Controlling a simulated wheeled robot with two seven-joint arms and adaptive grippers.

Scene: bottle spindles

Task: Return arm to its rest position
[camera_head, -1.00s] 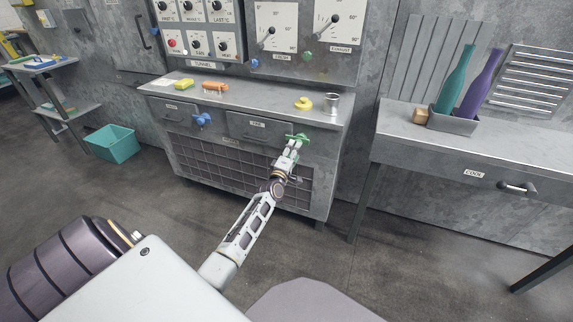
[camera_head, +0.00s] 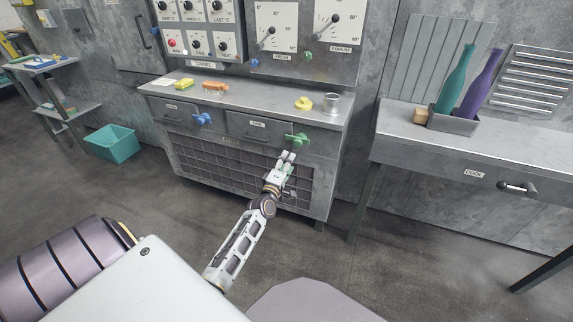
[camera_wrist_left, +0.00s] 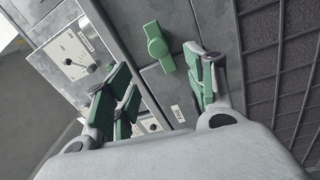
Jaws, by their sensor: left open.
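My left gripper (camera_head: 287,158) is in front of the grey cabinet's mesh front, just below the green knob (camera_head: 297,140) on the right drawer. In the left wrist view the gripper (camera_wrist_left: 160,93) has its green-padded fingers spread apart with nothing between them. The green knob shows there too (camera_wrist_left: 159,46), beyond the fingertips and apart from them. My left arm (camera_head: 236,248) reaches up from the bottom of the head view. My right gripper is not in view.
The cabinet (camera_head: 235,93) carries a yellow item (camera_head: 303,103), a metal cup (camera_head: 331,103) and an orange item (camera_head: 214,86). A blue knob (camera_head: 203,119) is on its left drawer. A table (camera_head: 400,124) with two bottles stands at right. Open floor surrounds my arm.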

